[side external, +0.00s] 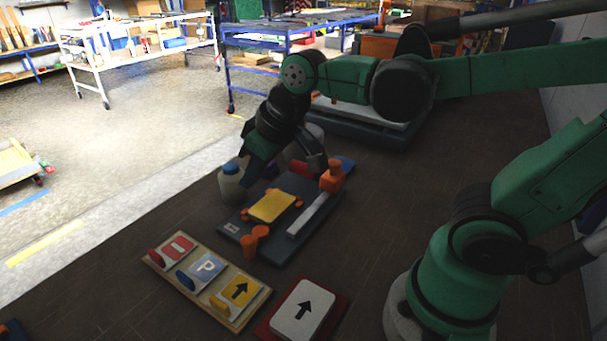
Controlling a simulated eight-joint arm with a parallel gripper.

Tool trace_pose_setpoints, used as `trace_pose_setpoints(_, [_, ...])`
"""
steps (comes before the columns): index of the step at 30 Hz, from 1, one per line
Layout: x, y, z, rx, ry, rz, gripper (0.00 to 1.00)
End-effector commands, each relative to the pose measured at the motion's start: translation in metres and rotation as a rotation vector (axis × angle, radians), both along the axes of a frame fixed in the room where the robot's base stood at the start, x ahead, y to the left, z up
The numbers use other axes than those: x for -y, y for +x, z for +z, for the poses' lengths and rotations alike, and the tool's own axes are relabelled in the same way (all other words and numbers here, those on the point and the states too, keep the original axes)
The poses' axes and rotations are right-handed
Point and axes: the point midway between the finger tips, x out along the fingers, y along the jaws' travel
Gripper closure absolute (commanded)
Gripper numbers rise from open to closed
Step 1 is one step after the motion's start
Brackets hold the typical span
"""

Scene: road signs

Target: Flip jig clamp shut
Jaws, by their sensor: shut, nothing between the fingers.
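The jig is a dark blue-grey board (276,249) on the dark work surface, with a yellow plate (272,207) lying in its middle between small orange blocks. An orange upright part (332,177), which looks like the clamp, stands at the board's far right corner. Another orange part (254,241) is at the near left; I cannot tell which part is the clamp's moving arm. A pale grey bar (312,214) lies along the right side.
A pale bottle (231,182) stands at the board's left edge. A grey case (362,130) sits behind the jig.

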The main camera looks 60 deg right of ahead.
Motion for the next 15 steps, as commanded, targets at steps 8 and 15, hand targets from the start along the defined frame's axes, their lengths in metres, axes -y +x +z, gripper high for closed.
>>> trace_pose_setpoints(8, [-0.025, 0.028, 0.002, -0.110, -0.015, 0.120, 1.00])
trace_pose_setpoints(15, [-0.031, 0.032, 0.001, -0.134, -0.019, 0.146, 1.00])
